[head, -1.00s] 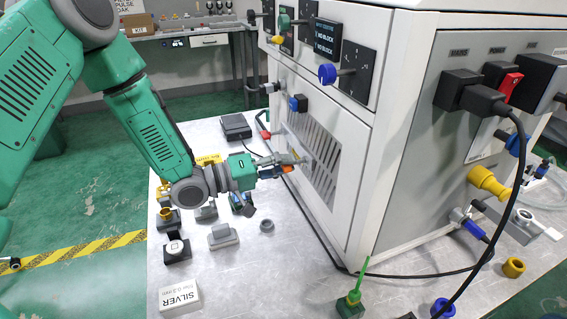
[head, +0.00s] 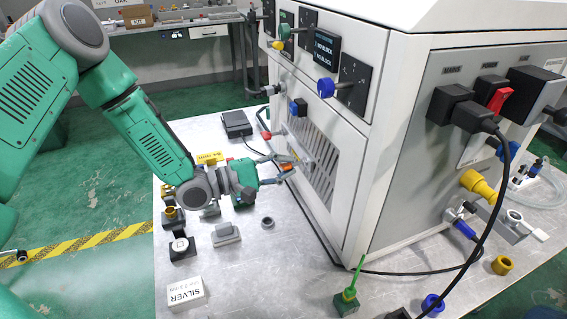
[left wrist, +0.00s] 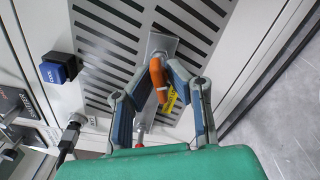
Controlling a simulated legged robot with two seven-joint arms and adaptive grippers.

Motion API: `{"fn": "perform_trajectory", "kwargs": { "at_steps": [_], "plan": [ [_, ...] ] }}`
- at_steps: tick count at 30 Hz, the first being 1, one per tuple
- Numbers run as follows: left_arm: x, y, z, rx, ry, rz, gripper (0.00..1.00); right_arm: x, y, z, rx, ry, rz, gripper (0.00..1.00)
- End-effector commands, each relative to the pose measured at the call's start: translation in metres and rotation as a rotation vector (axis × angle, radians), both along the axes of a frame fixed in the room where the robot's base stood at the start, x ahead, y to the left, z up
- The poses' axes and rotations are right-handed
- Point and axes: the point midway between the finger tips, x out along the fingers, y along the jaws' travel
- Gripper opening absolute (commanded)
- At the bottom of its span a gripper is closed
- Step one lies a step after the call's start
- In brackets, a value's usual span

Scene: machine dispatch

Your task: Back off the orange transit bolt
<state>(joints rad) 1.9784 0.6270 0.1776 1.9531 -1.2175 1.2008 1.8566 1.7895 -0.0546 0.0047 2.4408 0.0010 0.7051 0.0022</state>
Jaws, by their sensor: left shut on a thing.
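The orange transit bolt (left wrist: 158,80) sits at a grey metal plate (left wrist: 160,44) on the machine's vented side panel. A yellow tag (left wrist: 172,97) with dark print hangs beside it. My left gripper (left wrist: 160,70) has its fingers on either side of the bolt and is shut on it. In the head view the left gripper (head: 288,165) reaches the lower vented panel from the left. The bolt is mostly hidden there by the fingers. My right gripper is in neither view.
The white machine (head: 345,190) fills the right. A blue COOL button (left wrist: 57,68) is on the panel beside the gripper. Fittings, a SILVER box (head: 185,294) and a green-handled tool (head: 347,299) stand on the metal table. The table's middle front is clear.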

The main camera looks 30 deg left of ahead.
Motion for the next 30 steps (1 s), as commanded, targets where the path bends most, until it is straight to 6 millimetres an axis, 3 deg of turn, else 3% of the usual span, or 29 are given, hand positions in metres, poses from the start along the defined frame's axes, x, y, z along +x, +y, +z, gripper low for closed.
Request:
{"fn": "perform_trajectory", "kwargs": {
  "at_steps": [9, 19, 30],
  "plan": [
    [0.0004, 0.0022, -0.0011, -0.021, 0.020, 0.005, 0.00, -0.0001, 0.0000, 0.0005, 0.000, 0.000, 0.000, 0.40],
    [-0.0001, 0.0015, -0.0019, -0.312, 0.280, 0.006, 0.00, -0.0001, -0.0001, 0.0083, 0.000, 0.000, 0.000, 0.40],
    [0.0001, 0.0014, -0.0021, -0.350, 0.313, 0.006, 0.00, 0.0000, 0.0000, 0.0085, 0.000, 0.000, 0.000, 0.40]
  ]
}}
